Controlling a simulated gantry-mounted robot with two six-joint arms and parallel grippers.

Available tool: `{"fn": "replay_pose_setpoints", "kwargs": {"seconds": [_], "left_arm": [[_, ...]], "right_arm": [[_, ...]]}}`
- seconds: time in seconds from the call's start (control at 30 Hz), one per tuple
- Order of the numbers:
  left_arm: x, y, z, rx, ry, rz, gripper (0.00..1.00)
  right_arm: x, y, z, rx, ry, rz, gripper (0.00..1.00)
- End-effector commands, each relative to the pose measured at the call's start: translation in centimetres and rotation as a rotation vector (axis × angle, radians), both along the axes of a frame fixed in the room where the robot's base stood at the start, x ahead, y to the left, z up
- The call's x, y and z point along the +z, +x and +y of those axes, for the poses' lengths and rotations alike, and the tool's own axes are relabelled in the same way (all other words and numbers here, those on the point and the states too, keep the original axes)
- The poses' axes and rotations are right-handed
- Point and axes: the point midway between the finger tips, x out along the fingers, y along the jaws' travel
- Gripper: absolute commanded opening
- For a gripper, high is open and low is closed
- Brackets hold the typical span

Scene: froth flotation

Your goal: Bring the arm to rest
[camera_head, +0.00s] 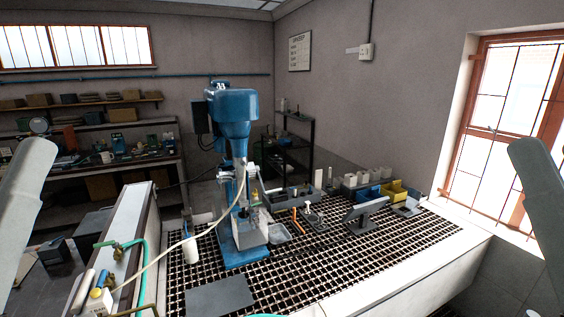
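My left arm enters at the left edge and my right arm at the right edge of the head view. Only pale grey links of each show; both grippers are out of the frame. No part of either arm touches the bench or its contents. The blue flotation machine (232,105) stands upright on the grid-topped bench (330,268), with its blue base (240,250) on the grid. A pale hose (188,240) runs from the machine down to the lower left.
A dark flat plate (219,294) lies at the bench front. A tablet-like screen (366,208), yellow bin (393,189), blue bin (368,194) and clear tray (279,234) stand on the bench. A white bottle (191,249) stands left of the machine. The front right grid is clear.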

Motion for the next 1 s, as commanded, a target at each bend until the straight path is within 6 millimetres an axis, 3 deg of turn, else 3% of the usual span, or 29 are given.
{"fn": "replay_pose_setpoints", "kwargs": {"seconds": [0.03,0.2,0.3,0.43,0.63,0.73,0.87,1.0], "left_arm": [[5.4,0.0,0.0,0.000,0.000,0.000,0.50],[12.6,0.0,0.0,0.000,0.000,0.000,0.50],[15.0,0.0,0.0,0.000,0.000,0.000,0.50],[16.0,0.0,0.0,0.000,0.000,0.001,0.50],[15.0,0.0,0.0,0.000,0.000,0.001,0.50],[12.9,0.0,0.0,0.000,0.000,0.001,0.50],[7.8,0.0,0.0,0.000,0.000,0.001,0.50],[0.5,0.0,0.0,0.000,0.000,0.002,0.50]], "right_arm": [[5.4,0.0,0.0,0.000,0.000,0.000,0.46],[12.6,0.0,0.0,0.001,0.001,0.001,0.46],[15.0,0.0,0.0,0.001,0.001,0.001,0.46],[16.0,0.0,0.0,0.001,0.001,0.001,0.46],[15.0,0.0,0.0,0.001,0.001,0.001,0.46],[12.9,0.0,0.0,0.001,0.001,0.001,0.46],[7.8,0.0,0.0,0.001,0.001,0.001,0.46],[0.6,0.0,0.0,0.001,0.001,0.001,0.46]]}}
